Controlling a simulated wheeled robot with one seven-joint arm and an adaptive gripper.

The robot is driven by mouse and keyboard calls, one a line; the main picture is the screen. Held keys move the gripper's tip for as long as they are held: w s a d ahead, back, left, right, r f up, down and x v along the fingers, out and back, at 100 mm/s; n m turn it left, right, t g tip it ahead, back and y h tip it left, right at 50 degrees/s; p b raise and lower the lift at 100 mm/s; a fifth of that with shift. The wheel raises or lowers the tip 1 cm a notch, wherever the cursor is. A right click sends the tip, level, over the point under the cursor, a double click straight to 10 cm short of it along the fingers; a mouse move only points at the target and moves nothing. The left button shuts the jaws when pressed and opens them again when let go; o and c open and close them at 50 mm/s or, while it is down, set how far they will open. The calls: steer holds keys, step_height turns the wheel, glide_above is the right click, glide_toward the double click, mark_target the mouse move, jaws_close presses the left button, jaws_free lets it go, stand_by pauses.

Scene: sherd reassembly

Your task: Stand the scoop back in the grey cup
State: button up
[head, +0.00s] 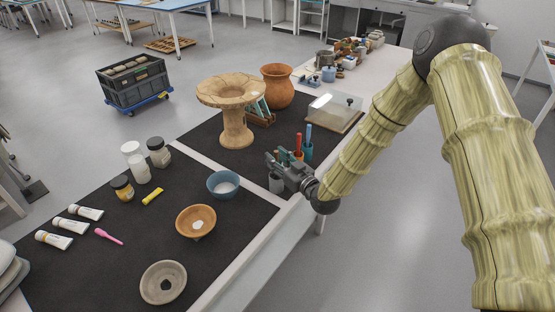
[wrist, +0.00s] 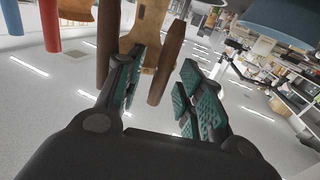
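My gripper (head: 278,163) is low over the right edge of the dark mat. In the wrist view my gripper (wrist: 165,80) has its two teal-padded fingers apart. A brown rod-like handle (wrist: 168,60) shows in line with the gap between them, and I see no clear contact on both sides. A second brown handle (wrist: 106,40) is outside the left finger. I cannot tell which handle, if any, is the scoop's.
A teal cup (head: 307,152) with red and blue handles stands close behind my gripper. A blue bowl (head: 223,185) and an orange bowl (head: 196,222) are to the left. A pink tool (head: 108,236) lies among tubes and jars. A clay stand (head: 236,125) rises behind.

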steer(key=v, duration=1.2)
stand_by(0.6)
steer(key=s+d+f+m+g+h, duration=0.2)
steer(key=s+d+f+g+h, duration=0.15)
steer(key=s+f, duration=0.65)
steer(key=s+d+f+m+g+h, duration=0.2)
steer(key=s+d+f+g+h, duration=0.15)
steer(key=s+f, duration=0.6)
steer(key=s+d+f+m+g+h, duration=0.1)
steer(key=s+d+f+g, duration=0.1)
steer(key=s, duration=0.5)
steer(key=s+d+f+m+g+h, duration=0.1)
steer(key=s+d+f+g, duration=0.2)
steer(key=s, duration=0.4)
steer(key=s+d+f+m+g+h, duration=0.1)
steer(key=s+d+f+g, duration=0.1)
steer(key=s, duration=0.6)
steer(key=shift+d+f+m+h, duration=0.4)
steer(key=shift+d+f, duration=0.1)
steer(key=shift+d, duration=0.05)
